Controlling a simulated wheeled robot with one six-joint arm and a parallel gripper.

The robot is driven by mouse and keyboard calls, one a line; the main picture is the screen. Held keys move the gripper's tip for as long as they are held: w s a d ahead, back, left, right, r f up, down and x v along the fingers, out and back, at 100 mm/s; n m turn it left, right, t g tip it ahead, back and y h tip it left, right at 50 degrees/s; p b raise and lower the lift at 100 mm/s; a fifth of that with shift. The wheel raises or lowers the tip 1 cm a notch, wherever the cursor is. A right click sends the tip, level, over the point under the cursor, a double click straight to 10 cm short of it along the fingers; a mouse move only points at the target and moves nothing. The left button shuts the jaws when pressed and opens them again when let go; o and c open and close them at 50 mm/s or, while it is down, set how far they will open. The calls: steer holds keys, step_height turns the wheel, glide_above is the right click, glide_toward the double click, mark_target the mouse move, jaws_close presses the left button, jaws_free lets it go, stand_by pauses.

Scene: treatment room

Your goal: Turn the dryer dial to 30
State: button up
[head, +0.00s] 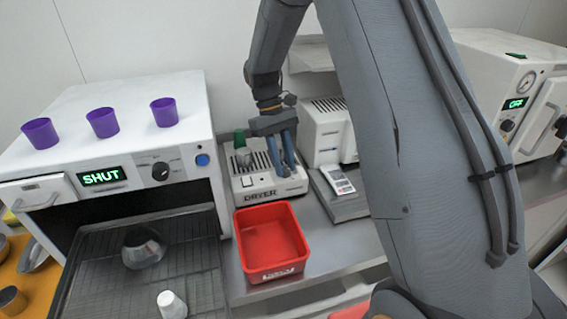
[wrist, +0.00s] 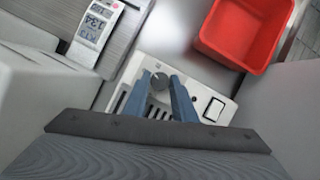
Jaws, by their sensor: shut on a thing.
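The dryer (head: 262,186) is a small white box with a slotted top and a "DRYER" label on its front, on the counter behind the red bin. My gripper (head: 287,172) reaches down onto the dryer's right side. In the wrist view my gripper (wrist: 162,82) has its two blue-grey fingers closed around the round grey dial (wrist: 160,80) on the dryer (wrist: 187,94). The dial's scale and pointer are too small to read. In the head view the fingers hide the dial. A white rocker switch (wrist: 214,108) sits beside it.
A red bin (head: 270,241) stands just in front of the dryer; it also shows in the wrist view (wrist: 243,32). An oven (head: 103,181) reading "SHUT" is at left, with purple cups on top. A handheld meter (head: 338,180) lies right of the dryer. A green-topped item (head: 240,141) stands behind it.

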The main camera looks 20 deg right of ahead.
steer(key=m+y, duration=0.1)
steer(key=m, duration=0.1)
steer(key=m+y, duration=0.1)
steer(key=m, duration=0.4)
steer(key=shift+d+y, duration=0.3)
steer(key=shift+y, duration=0.1)
stand_by(0.3)
steer(key=o, duration=1)
steer(key=shift+b+v, duration=1.15)
steer(key=shift+v, duration=2.75)
